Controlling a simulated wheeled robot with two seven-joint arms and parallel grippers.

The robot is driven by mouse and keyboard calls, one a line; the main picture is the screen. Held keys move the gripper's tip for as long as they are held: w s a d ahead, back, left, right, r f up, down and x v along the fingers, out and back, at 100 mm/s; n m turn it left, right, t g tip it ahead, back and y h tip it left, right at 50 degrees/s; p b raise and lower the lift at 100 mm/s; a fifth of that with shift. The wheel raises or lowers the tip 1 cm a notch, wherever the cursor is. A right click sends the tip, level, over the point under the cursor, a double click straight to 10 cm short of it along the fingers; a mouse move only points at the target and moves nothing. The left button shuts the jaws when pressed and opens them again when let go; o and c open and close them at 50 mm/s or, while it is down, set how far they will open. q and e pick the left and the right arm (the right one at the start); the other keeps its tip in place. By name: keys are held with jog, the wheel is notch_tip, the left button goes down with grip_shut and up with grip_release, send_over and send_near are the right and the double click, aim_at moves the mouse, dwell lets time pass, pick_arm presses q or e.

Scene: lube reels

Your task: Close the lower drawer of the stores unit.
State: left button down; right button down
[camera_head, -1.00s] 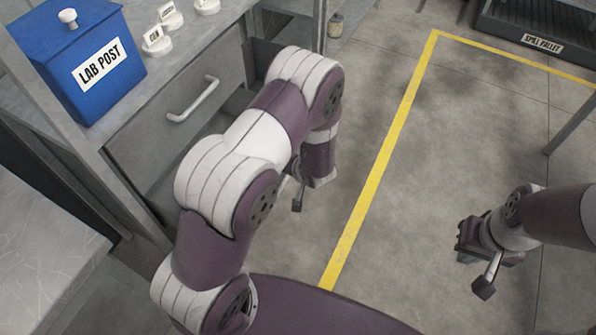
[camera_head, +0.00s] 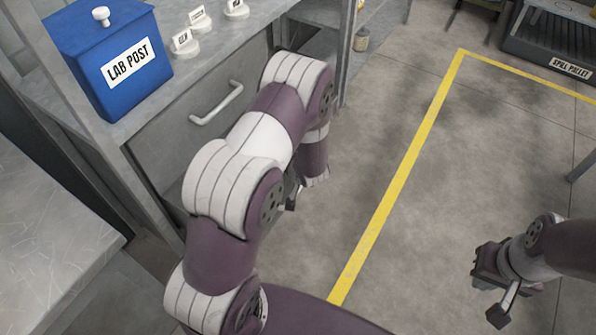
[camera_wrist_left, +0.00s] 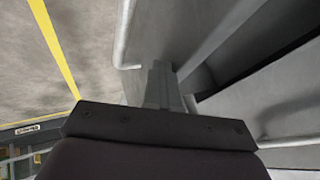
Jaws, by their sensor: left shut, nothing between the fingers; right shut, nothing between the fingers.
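The stores unit (camera_head: 120,118) stands at the left in the head view, with its upper drawer front (camera_head: 172,138) and bar handle (camera_head: 216,104) in sight. My left arm hides most of the unit below that, so how far the lower drawer stands out cannot be told there. In the left wrist view, my left gripper (camera_wrist_left: 160,82) is shut and empty, with its fingers at a grey drawer panel (camera_wrist_left: 180,35) that has a bar handle (camera_wrist_left: 123,45); whether they touch cannot be told. My right gripper (camera_head: 492,297) is shut and empty over the floor at lower right.
A blue LAB POST box (camera_head: 112,65) and several small labelled white discs (camera_head: 185,42) sit on the unit's top. A grey worktop (camera_head: 45,215) is at left. A spill pallet (camera_head: 560,45) lies at far right. The floor by the yellow line (camera_head: 405,165) is clear.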

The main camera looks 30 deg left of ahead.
pick_arm(q)
jog(key=w+a+p, duration=0.1)
jog(key=a, duration=1.7)
jog(key=shift+w+a, duration=0.15)
jog(key=shift+w, duration=0.1)
